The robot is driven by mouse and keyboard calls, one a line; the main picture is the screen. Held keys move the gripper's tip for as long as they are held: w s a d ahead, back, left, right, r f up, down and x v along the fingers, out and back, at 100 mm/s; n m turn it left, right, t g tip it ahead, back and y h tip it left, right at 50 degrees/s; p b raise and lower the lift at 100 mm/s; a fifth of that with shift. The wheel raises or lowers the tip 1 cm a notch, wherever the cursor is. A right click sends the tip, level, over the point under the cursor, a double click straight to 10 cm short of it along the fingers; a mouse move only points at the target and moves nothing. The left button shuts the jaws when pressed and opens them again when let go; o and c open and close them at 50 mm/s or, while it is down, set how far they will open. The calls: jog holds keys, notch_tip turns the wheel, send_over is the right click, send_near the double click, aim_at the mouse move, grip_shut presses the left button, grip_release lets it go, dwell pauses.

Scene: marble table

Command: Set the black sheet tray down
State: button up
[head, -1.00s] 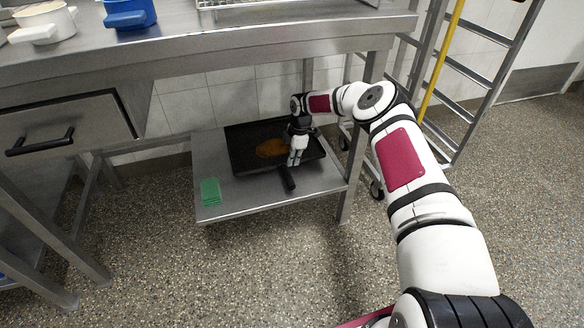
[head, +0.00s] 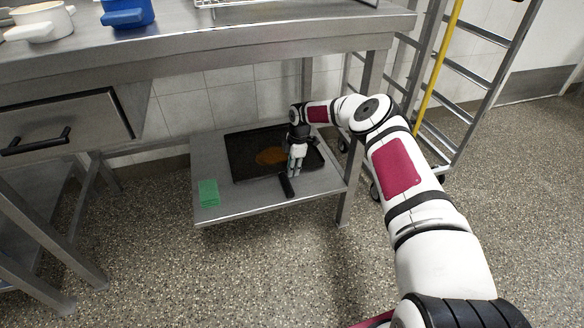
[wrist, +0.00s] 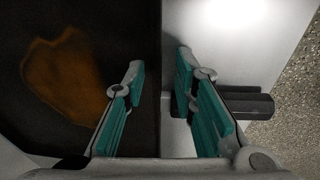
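The black sheet tray (head: 240,160) lies flat on the low steel shelf under the counter, with an orange-brown patch (head: 271,156) on its surface. My gripper (head: 294,172) points down at the tray's front right part. In the wrist view, its teal-padded fingers (wrist: 160,65) are apart, with the tray's edge running between them. The tray (wrist: 120,35) fills the left side there. I see no finger pressing on the rim. A short black bar (head: 286,187) lies just in front of the tray, beside my right finger in the wrist view (wrist: 250,104); I cannot tell whether it joins the tray.
A green pad (head: 208,193) lies at the shelf's (head: 245,205) front left. The counter (head: 200,45) overhangs the shelf, and a leg (head: 362,130) stands at its right. A wheeled rack (head: 465,90) with a yellow pole is further right. The shelf's front strip is mostly bare.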

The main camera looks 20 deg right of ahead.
notch_tip(320, 180, up, 8)
jog(key=d+p, duration=0.1)
jog(key=p, duration=0.2)
jog(key=shift+s+f, duration=0.2)
